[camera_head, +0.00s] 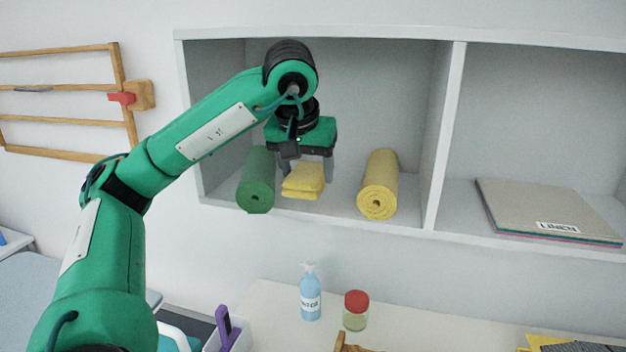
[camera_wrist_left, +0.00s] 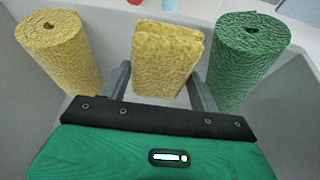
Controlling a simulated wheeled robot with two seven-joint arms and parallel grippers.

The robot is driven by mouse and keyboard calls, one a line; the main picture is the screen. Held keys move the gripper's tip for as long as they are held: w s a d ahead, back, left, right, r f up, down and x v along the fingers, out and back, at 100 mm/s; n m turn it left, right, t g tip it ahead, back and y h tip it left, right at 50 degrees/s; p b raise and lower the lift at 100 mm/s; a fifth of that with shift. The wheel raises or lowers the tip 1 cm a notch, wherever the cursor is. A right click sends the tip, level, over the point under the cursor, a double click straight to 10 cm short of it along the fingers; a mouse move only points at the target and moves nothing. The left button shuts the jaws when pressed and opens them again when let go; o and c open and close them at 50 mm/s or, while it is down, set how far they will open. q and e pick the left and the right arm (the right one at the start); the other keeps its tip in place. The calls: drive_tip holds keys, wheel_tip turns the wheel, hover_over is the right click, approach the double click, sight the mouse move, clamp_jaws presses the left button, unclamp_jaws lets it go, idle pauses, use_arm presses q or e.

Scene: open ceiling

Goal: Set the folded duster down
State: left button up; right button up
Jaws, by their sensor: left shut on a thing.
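The folded duster (camera_head: 304,182) is yellow, with stacked layers, and is inside the left compartment of the wall shelf (camera_head: 330,214). It also shows in the left wrist view (camera_wrist_left: 167,58). My left gripper (camera_head: 304,168) reaches into the compartment from above and is shut on the duster, a finger on each side. Whether the duster's underside touches the shelf floor I cannot tell. A green roll (camera_head: 256,182) lies just left of the duster, and a yellow roll (camera_head: 379,183) lies farther to its right. My right gripper is not in view.
A divider (camera_head: 445,140) separates the right compartment, which holds a flat stack labelled LINEN (camera_head: 545,208). Below are a blue pump bottle (camera_head: 310,296) and a red-lidded jar (camera_head: 355,310) on a counter. A wooden rack (camera_head: 65,120) hangs at left.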

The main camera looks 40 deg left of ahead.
sight(311, 166)
use_arm(q)
drive_tip(key=w+a, duration=0.2)
drive_tip(key=w, duration=0.1)
drive_tip(key=shift+w, duration=0.25)
wheel_tip(311, 166, down, 3)
drive_tip(key=shift+f+p, duration=0.1)
drive_tip(key=shift+p, duration=0.95)
drive_tip(key=shift+f, duration=0.1)
drive_tip(key=shift+f, duration=0.1)
drive_tip(key=shift+f+b, duration=0.2)
drive_tip(key=shift+b, duration=0.1)
drive_tip(key=o, duration=1)
drive_tip(key=shift+r, duration=0.1)
